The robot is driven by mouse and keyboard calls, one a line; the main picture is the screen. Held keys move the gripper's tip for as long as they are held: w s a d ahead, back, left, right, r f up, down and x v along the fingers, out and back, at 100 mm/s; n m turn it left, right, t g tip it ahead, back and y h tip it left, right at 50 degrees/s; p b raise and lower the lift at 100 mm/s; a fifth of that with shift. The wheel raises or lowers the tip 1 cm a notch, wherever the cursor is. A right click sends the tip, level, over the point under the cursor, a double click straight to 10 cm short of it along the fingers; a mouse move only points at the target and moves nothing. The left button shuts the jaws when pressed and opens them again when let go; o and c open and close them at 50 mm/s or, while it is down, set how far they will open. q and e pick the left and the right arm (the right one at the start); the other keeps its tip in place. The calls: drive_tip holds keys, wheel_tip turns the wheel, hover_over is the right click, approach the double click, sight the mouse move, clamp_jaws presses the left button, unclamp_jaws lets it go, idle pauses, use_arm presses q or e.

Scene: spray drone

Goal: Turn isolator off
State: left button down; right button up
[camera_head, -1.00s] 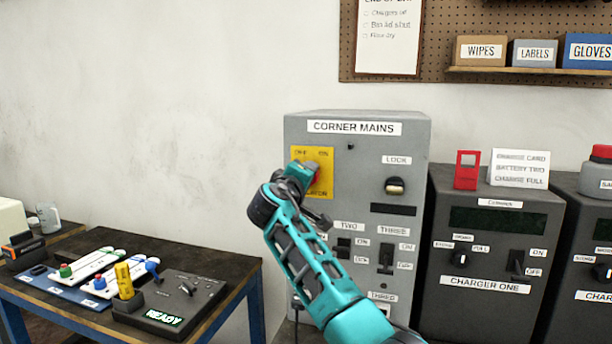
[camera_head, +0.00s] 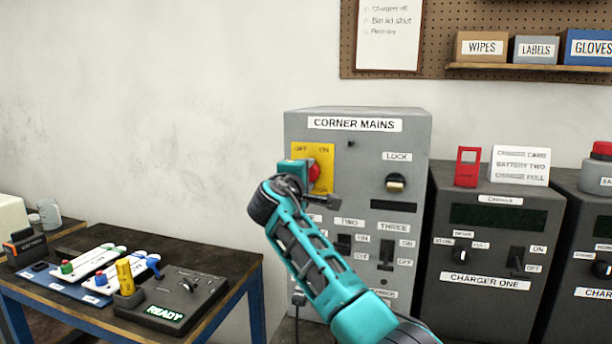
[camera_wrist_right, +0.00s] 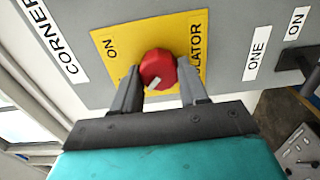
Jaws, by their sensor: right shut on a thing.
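The isolator is a red rotary knob (camera_head: 315,170) on a yellow plate (camera_head: 326,155) marked OFF and ON, on the front of the grey CORNER MAINS box (camera_head: 368,150). My right gripper (camera_head: 308,176) is at the plate and covers part of the knob and the plate's lower left. In the right wrist view the red knob (camera_wrist_right: 158,70) sits between the two dark fingers of my right gripper (camera_wrist_right: 160,86), which is shut on it. A short white mark shows on the knob's face. My left gripper is not in view.
Below the plate are toggle switches TWO (camera_head: 344,243) and THREE (camera_head: 386,255); a LOCK knob (camera_head: 396,183) is to the right. CHARGER ONE (camera_head: 487,270) stands right of the mains box. A table (camera_head: 215,262) with controls is at left. Bare wall lies above it.

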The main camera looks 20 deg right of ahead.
drive_tip(key=o, duration=1.1)
drive_tip(key=shift+c, duration=0.2)
drive_tip(key=shift+a, duration=0.15)
drive_tip(key=b+v, duration=0.1)
drive_tip(key=v, duration=1.1)
drive_tip(key=shift+s+a, duration=0.15)
drive_tip(key=shift+s, duration=0.2)
